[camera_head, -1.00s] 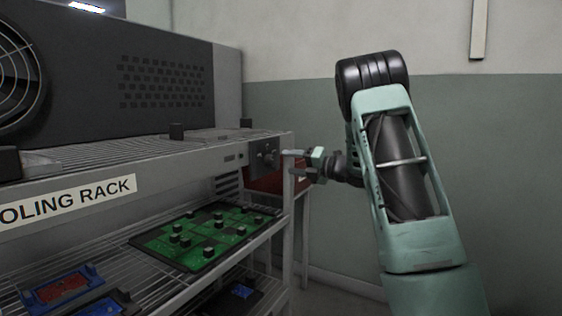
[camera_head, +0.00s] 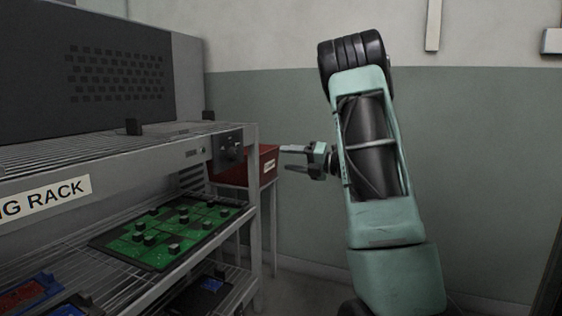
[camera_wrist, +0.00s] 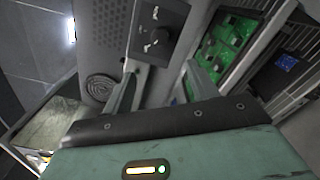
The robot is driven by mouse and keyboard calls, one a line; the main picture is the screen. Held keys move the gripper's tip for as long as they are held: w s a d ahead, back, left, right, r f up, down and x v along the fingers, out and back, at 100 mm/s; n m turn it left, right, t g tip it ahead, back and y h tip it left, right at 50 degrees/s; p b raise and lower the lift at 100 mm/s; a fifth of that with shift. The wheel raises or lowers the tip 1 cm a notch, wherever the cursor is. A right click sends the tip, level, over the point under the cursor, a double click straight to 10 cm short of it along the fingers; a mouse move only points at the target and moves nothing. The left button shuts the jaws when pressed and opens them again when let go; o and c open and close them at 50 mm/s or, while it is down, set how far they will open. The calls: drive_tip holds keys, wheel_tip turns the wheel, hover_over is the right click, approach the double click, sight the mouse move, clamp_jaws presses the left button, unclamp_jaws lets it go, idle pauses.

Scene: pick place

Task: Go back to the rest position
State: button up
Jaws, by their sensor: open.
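My gripper (camera_head: 300,158) is open and empty in the head view, at the end of my folded arm. It points left toward the corner post of the cooling rack (camera_head: 105,165), with a gap between the fingertips and the rack. In the wrist view my gripper (camera_wrist: 155,88) shows its two fingers spread apart with nothing between them. A dark control box with a knob (camera_wrist: 157,28) on the rack's corner lies beyond them; this knob box (camera_head: 229,148) also shows in the head view.
A green circuit board (camera_head: 172,233) with several black parts lies on the rack's middle shelf. A dark fan unit (camera_head: 95,70) stands on top. A red bin (camera_head: 262,163) is behind the rack.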

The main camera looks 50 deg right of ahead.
drive_tip(key=shift+w, duration=0.15)
drive_tip(key=w+a+f+m+g+h, duration=0.25)
drive_tip(key=w+a+m+h, duration=0.35)
drive_tip(key=w+a+m, duration=0.45)
drive_tip(key=s+a+f+m+g+h, duration=0.1)
drive_tip(key=s+a+f+m+g, duration=0.3)
drive_tip(key=m, duration=0.4)
drive_tip(key=s+a+f+m+g+y, duration=0.1)
drive_tip(key=s+a+f+m+g, duration=0.35)
drive_tip(key=s+a, duration=0.5)
drive_tip(key=s+a+f+m+g+y, duration=0.1)
drive_tip(key=s+a+f+m+g, duration=0.45)
drive_tip(key=a, duration=0.65)
drive_tip(key=s+a+r+n+y, duration=0.1)
drive_tip(key=s+a+r+n, duration=0.1)
drive_tip(key=s+a+n, duration=1.1)
drive_tip(key=s+a+r+m+p, duration=0.1)
drive_tip(key=a+r+m+p, duration=0.1)
drive_tip(key=r+p, duration=1.4)
drive_tip(key=a+r+m+p, duration=0.2)
drive_tip(key=r+p, duration=1.4)
drive_tip(key=shift+s+a+r+g+p, duration=0.15)
drive_tip(key=shift+s+a+g+p, duration=0.1)
drive_tip(key=shift+s+g+p, duration=0.15)
